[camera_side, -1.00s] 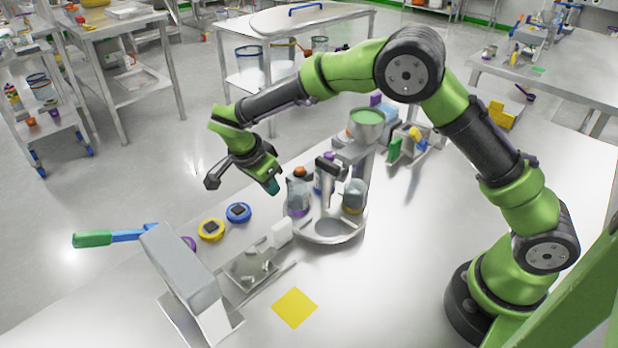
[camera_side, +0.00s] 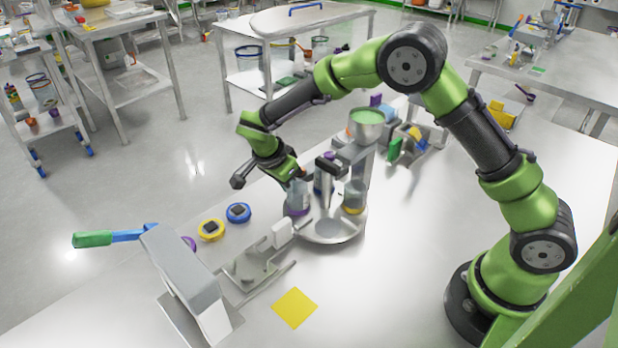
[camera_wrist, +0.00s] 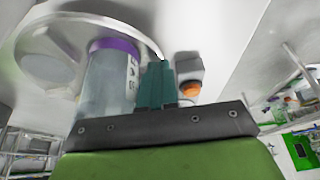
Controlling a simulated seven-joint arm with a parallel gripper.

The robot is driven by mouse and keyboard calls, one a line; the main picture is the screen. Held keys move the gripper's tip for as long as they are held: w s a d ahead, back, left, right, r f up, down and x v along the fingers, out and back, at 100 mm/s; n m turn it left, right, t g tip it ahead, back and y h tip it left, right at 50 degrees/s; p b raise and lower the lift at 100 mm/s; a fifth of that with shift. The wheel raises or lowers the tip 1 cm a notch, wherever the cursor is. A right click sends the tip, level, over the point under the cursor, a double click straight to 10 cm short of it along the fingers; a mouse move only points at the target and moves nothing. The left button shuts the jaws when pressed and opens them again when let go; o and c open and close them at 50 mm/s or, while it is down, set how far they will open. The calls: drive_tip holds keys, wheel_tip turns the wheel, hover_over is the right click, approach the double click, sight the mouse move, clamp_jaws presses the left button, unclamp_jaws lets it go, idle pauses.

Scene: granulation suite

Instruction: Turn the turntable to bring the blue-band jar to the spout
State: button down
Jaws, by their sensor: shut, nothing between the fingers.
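The turntable (camera_side: 330,238) is a round metal plate with jars around a central post. A purple-band jar (camera_side: 298,197) stands at its left and a yellow-band jar (camera_side: 354,196) at its right. Another jar stands behind the post, mostly hidden; I cannot make out a blue band clearly. The spout sits under the green-topped hopper (camera_side: 368,122) behind the plate; its outlet is hard to see. My gripper (camera_wrist: 156,83) is shut and empty, its teal fingers close beside the purple-band jar (camera_wrist: 108,80) in the wrist view. Whether they touch it is unclear.
An orange-capped container (camera_wrist: 190,90) is just right of the fingers in the wrist view. Blue (camera_side: 238,212) and yellow (camera_side: 211,229) round items lie left of the turntable. A grey lever press (camera_side: 183,270) stands at front left. Table right of the yellow square (camera_side: 295,307) is clear.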

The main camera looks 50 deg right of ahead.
sight(312, 182)
drive_tip(key=shift+w+d+m, duration=0.15)
drive_tip(key=shift+d+m, duration=0.3)
drive_tip(key=shift+m, duration=0.15)
drive_tip(key=shift+w+d+m+g, duration=0.1)
drive_tip(key=shift+d+m+g, duration=0.3)
drive_tip(key=shift+d+m, duration=0.25)
drive_tip(key=shift+d+m+g, duration=0.5)
drive_tip(key=shift+d+m, duration=0.35)
drive_tip(key=shift+m, duration=0.4)
drive_tip(key=shift+s+d+m+g+y, duration=0.2)
drive_tip(key=shift+d+m+g+y, duration=0.1)
drive_tip(key=shift+d+m, duration=0.6)
drive_tip(key=shift+s+d+m+g+y, duration=0.25)
drive_tip(key=shift+d+m, duration=0.45)
drive_tip(key=shift+m, duration=0.4)
drive_tip(key=shift+d, duration=0.1)
drive_tip(key=shift+w, duration=0.1)
